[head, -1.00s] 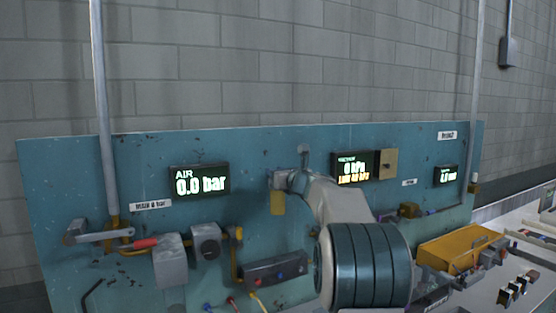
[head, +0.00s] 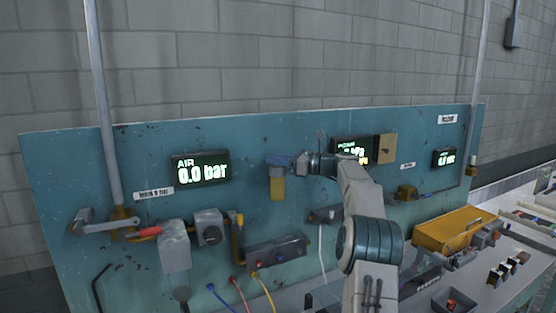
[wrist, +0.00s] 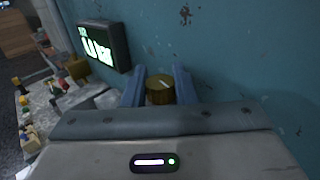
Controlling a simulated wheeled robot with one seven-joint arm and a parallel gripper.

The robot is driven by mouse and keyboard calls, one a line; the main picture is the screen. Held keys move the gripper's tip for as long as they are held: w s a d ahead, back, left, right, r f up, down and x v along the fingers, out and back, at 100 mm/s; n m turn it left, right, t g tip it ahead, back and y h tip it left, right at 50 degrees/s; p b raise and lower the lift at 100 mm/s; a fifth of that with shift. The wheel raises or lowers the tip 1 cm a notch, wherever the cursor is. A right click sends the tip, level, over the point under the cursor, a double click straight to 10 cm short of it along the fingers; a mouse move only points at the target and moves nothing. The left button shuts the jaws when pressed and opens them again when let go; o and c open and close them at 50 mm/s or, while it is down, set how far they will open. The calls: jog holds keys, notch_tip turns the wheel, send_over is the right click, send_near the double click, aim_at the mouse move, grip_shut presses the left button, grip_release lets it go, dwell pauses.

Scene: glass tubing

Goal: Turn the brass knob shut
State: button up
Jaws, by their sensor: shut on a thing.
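The brass knob (wrist: 160,90) is a short round yellow-brown piece with a pale line on its face, in the middle of the wrist view. My gripper (wrist: 158,88) is shut on it, with one blue finger at each side. In the head view my gripper (head: 280,161) is against the teal panel (head: 330,118), right of the AIR display (head: 202,168). A yellow cylinder (head: 277,187) hangs just below the fingers there. The knob cannot be told apart from the fingers in the head view. The AIR display reads 0.0 bar.
My arm partly covers a second display (head: 350,147). A lever valve (head: 110,226) and grey fittings (head: 174,248) are at the panel's left. A yellow bin (head: 453,229) stands on the bench at right.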

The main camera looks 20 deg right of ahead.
jog(key=shift+r+n+g+y, duration=0.1)
jog(key=shift+n+g+y, duration=0.4)
jog(key=shift+g, duration=0.1)
dwell(0.3)
jog(key=o, duration=1)
jog(key=shift+c, duration=0.2)
jog(key=shift+s+d, duration=0.25)
jog(key=shift+d, duration=0.15)
jog(key=b+v, duration=0.1)
jog(key=v, duration=1.2)
jog(key=shift+a, duration=0.1)
